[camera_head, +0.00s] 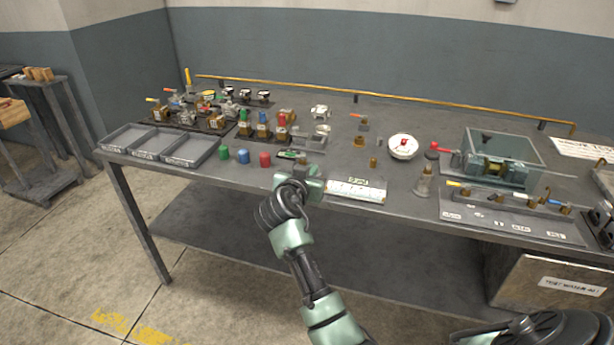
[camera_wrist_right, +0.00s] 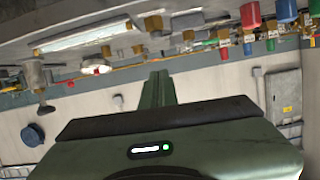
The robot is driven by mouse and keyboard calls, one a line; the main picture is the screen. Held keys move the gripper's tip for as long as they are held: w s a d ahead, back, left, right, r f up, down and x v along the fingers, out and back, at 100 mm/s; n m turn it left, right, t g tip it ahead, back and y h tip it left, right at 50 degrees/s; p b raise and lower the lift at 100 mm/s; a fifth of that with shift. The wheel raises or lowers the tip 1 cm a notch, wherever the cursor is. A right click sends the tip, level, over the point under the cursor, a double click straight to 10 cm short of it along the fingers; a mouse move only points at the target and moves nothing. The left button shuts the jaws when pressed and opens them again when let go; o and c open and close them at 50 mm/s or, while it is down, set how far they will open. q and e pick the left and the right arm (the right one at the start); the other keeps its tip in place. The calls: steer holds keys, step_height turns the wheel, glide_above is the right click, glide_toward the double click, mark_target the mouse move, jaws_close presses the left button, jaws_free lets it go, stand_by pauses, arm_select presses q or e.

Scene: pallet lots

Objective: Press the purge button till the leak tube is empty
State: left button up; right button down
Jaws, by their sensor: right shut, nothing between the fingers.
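My right gripper (camera_head: 303,167) is low over the front edge of the bench, left of a white, ruler-like gauge block (camera_head: 357,190) with a small green display. Its fingers are shut and empty; they also show in the wrist view (camera_wrist_right: 158,88). The gauge block looks like the leak tube holder and shows as a long pale bar in the wrist view (camera_wrist_right: 82,37). Its fill level is too small to read. A small brass fitting (camera_head: 373,162) stands just behind it. A white round unit with a red top (camera_head: 403,146) is farther back. I cannot tell which part is the purge button.
Red, blue and green caps (camera_head: 243,157) stand left of the gripper, beside grey trays (camera_head: 158,144). Valves crowd the back left. A glass flask (camera_head: 423,183), a clear box (camera_head: 502,158) and a fittings panel (camera_head: 512,217) are to the right. A brass rail runs behind.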

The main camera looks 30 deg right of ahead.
steer(key=v, duration=0.3)
steer(key=shift+r, duration=0.15)
stand_by(0.4)
